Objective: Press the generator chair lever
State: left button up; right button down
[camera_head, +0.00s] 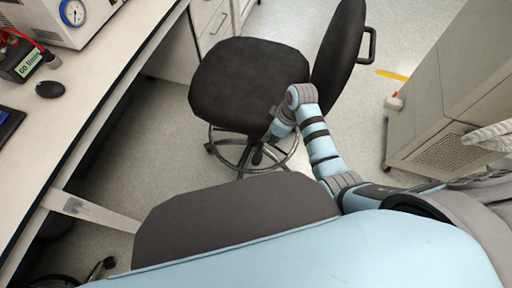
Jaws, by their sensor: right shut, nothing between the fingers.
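The generator chair (245,85) is a black swivel stool with a dark padded seat, a backrest (338,50) on its right and a metal foot ring below. My right arm reaches in over the floor and bends down at the seat's near right edge. My right gripper (259,153) is small and dark there, low beside the chair's column and just below the seat edge. It is shut with nothing held. The lever cannot be made out; the seat and my arm cover the space under the seat. My left gripper is not in view.
A white bench (85,95) runs along the left, with a gauged instrument (75,12) and a black mouse (50,89) on it. Drawers (212,22) stand behind the chair. A grey cabinet (440,90) stands at the right. Floor between chair and cabinet is clear.

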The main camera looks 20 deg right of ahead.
jog(key=shift+n, duration=0.9)
jog(key=r, duration=0.3)
jog(key=w+a+r, duration=0.1)
jog(key=r, duration=0.1)
jog(key=b, duration=0.5)
send_near(257, 155)
jog(key=a+f, duration=0.1)
jog(key=f, duration=0.2)
jog(key=w+a+f, duration=0.1)
jog(key=shift+w+a+f, duration=0.15)
jog(key=shift+a+f, duration=0.15)
jog(key=shift+f, duration=0.6)
jog(key=shift+a, duration=0.1)
